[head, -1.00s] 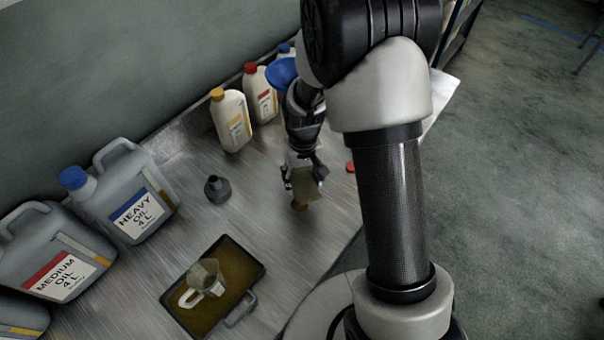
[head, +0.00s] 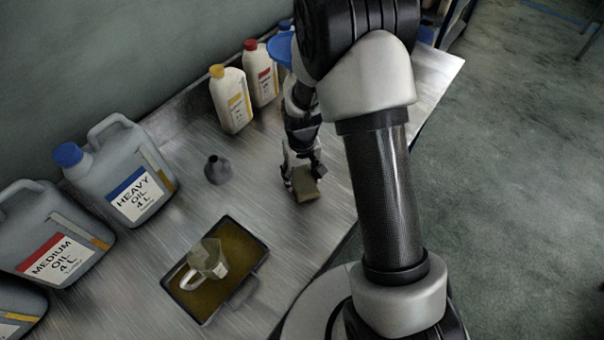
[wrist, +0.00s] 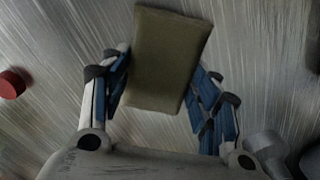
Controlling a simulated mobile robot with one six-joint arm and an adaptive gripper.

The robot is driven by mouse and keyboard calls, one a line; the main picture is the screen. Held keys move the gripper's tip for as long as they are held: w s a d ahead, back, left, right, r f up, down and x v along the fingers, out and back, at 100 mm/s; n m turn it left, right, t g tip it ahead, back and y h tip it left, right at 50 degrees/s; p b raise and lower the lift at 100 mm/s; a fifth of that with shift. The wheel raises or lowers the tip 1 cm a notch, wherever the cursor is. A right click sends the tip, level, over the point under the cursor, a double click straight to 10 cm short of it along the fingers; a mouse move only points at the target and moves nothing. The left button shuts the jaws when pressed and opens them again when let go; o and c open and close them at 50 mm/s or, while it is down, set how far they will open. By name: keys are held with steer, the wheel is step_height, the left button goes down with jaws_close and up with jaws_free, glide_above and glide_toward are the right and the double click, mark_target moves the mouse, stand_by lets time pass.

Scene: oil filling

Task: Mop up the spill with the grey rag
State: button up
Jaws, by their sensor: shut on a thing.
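The rag (head: 306,191) is a flat olive-grey block, stained brownish.
A black tray (head: 256,244) of brown oil holds a measuring jug (head: 207,259). A red cap (wrist: 12,84) lies left in the wrist view.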

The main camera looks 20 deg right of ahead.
mark_target(321, 185)
steer(key=shift+f, duration=0.4)
stand_by(0.5)
steer(key=a, duration=0.5)
steer(key=d, duration=1)
steer(key=a, duration=0.3)
steer(key=s+a, duration=0.1)
steer(key=a, duration=0.2)
steer(key=s+a, duration=0.1)
steer(key=a, duration=0.3)
steer(key=d, duration=1)
steer(key=w+a, duration=0.1)
steer(key=a, duration=0.2)
steer(key=w+a, duration=0.1)
steer(key=a, duration=0.2)
steer(key=w+a, duration=0.2)
steer(key=a, duration=0.2)
steer(key=d, duration=1)
steer(key=shift+s+a, duration=0.35)
steer(key=shift+a, duration=0.5)
steer(key=shift+s+a, duration=0.35)
steer(key=shift+a, duration=0.5)
steer(key=shift+s+a, duration=0.35)
steer(key=shift+a, duration=0.5)
